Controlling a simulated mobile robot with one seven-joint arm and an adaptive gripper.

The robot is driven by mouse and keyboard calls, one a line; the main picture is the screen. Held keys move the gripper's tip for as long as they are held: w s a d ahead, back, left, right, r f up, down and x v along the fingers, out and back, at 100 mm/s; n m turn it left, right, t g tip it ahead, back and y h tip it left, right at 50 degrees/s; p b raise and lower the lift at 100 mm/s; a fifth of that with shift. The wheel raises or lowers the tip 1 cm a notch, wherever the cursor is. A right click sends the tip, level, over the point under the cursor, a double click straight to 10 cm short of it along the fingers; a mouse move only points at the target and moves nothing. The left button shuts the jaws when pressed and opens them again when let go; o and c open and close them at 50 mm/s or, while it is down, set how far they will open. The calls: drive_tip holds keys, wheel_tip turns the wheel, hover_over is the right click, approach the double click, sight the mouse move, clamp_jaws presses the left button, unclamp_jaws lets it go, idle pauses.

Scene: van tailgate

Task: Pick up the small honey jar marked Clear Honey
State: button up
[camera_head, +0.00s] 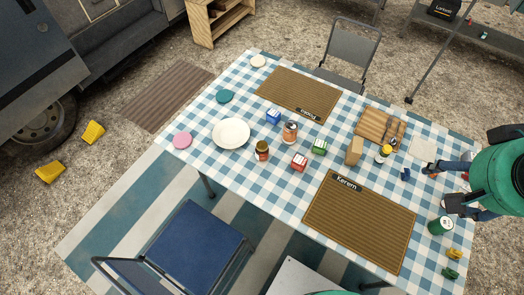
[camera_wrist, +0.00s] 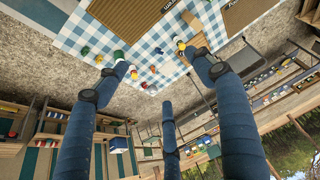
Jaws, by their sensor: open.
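Two small jars stand on the checked tablecloth, and neither label is readable, so I cannot tell which is marked Clear Honey. One jar with a yellow lid (camera_head: 384,153) stands by the wooden board. A dark brown jar (camera_head: 262,151) stands left of the middle, near the white plate.
Near my gripper are a green can (camera_head: 440,225), a small blue item (camera_head: 405,174) and small yellow and green items. The Kerem mat (camera_head: 360,225) is bare.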

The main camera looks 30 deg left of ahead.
drive_tip(key=w+a+f+n+g, duration=0.15)
drive_tip(key=w+a+f, duration=0.25)
drive_tip(key=w+a, duration=0.7)
drive_tip(key=n+g+b, duration=0.1)
drive_tip(key=n+g, duration=0.2)
drive_tip(key=g, duration=0.1)
hover_over(263, 144)
drive_tip(key=shift+t, duration=0.25)
wheel_tip(263, 144, down, 33)
drive_tip(key=shift+d+f, duration=0.1)
drive_tip(key=shift+s, duration=0.1)
drive_tip(key=shift+f, duration=0.1)
drive_tip(key=shift+f+b, duration=0.9)
drive_tip(key=shift+f, duration=3.35)
